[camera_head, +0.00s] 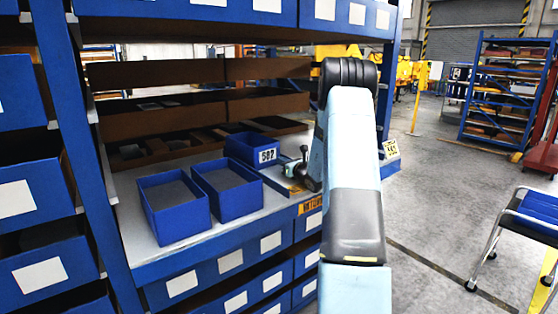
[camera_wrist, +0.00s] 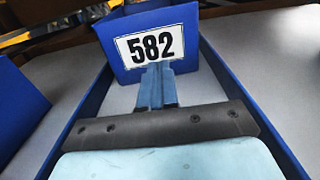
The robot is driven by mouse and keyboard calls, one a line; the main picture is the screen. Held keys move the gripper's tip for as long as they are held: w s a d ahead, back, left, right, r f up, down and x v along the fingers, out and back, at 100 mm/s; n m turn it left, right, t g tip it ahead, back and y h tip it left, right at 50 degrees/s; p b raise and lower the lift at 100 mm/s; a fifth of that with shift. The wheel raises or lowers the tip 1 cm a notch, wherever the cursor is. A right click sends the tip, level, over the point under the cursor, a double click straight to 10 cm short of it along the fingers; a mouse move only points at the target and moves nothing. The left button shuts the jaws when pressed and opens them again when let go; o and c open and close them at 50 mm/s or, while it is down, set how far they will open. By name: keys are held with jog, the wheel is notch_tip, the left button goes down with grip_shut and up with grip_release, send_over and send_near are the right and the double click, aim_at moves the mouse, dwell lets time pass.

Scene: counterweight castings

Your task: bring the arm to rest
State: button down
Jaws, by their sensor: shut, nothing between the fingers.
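My arm (camera_head: 350,150) rises from the bottom of the head view, bends at a dark joint at the top, and hides what lies behind it. My gripper (camera_wrist: 157,84) shows in the wrist view with its two blue fingers together and nothing between them. It points towards a blue bin labelled 582 (camera_wrist: 186,65), which also shows in the head view (camera_head: 240,148). A low blue-edged tray (camera_wrist: 232,88) runs along both sides of the gripper in the wrist view. I cannot tell how high the fingers are above it.
Two open blue bins (camera_head: 173,214) (camera_head: 236,204) stand left of bin 582 on the grey shelf (camera_head: 128,228). A blue rack post (camera_head: 84,130) rises at the left. The floor (camera_head: 430,225) right of my arm is open up to a blue cart (camera_head: 528,215).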

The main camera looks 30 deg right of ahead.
jog(key=s, duration=0.2)
jog(key=s+d, duration=0.1)
jog(key=s, duration=0.4)
jog(key=shift+s+d, duration=0.25)
jog(key=shift+s, duration=0.15)
